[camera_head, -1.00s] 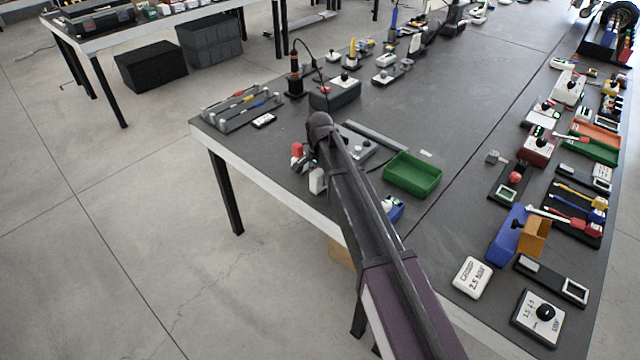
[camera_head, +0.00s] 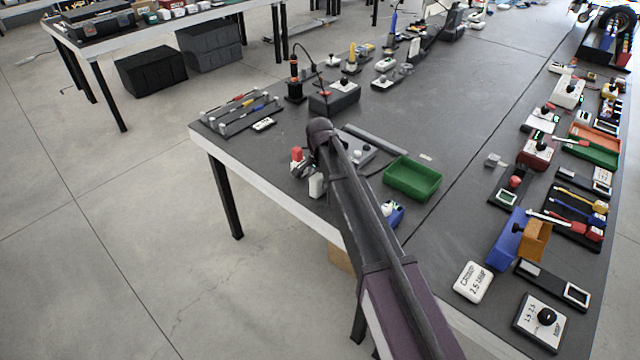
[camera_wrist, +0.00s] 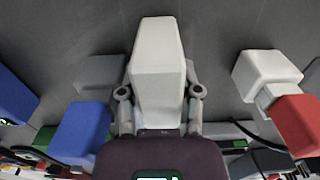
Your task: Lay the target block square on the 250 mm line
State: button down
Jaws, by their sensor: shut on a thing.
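In the wrist view, a pale grey-white block (camera_wrist: 158,72) stands between the two fingers of my gripper (camera_wrist: 160,96), which is shut on it. In the head view, my gripper (camera_head: 306,170) is near the left edge of the dark table, mostly hidden behind my arm. A white block (camera_head: 316,186) shows beside it there, with a red piece (camera_head: 297,153) just behind. I cannot make out a 250 mm line in either view. Whether the held block touches the table is unclear.
In the wrist view, blue blocks (camera_wrist: 80,132) lie left, and a white block (camera_wrist: 266,74) with a red block (camera_wrist: 298,122) lies right. In the head view, a green tray (camera_head: 412,180) and a long grey strip (camera_head: 374,138) lie right of my gripper. Mid-table is mostly clear.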

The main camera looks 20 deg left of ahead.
aim_at(320, 175)
jog(key=shift+r, duration=0.1)
notch_tip(320, 175, up, 10)
jog(key=p, duration=1)
jog(key=shift+s, duration=0.1)
dwell(1.3)
